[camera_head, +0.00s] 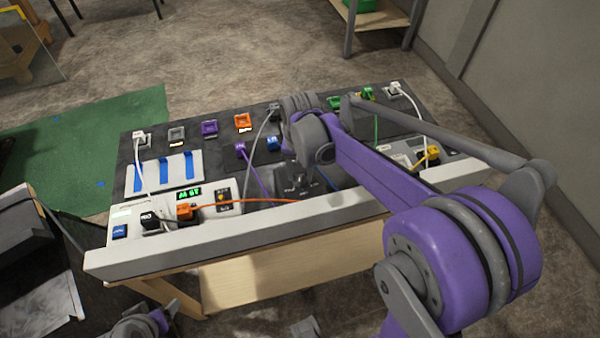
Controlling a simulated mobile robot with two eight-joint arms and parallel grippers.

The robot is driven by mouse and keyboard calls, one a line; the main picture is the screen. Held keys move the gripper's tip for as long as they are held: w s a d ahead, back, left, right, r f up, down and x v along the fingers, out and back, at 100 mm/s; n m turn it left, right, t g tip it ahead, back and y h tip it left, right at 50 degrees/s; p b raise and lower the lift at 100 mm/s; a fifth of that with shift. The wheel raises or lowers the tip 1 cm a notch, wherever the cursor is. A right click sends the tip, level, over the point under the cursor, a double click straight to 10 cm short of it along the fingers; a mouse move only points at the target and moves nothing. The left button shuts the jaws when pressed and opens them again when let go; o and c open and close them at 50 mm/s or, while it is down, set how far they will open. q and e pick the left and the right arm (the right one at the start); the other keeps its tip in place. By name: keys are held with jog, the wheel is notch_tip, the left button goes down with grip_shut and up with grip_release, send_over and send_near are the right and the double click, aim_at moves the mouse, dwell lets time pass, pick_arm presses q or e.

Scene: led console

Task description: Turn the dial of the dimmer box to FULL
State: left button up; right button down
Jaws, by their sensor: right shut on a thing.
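A dark box, which looks like the dimmer box (345,176), stands in the middle of the console, partly behind my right arm. Its dial is hidden under my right gripper, and I cannot read its markings or setting. My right gripper (297,180) points down at this box, shut on what looks like the dial; its fingertips are hard to make out. A green lit display (188,194) on the white unit to the left shows characters too small to read surely. My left gripper (160,318) is low at the bottom left, away from the console; its jaws are unclear.
The console has a raised pale front rail (240,236). Cables run across it, including an orange cable (245,203) and a white one. A blue-striped panel (165,172) lies left.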

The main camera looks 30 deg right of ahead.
aim_at(300, 176)
jog(key=m, duration=0.3)
jog(key=shift+m, duration=2.2)
jog(key=shift+c, duration=1.8)
grip_release()
notch_tip(300, 176, up, 11)
jog(key=shift+f, duration=0.1)
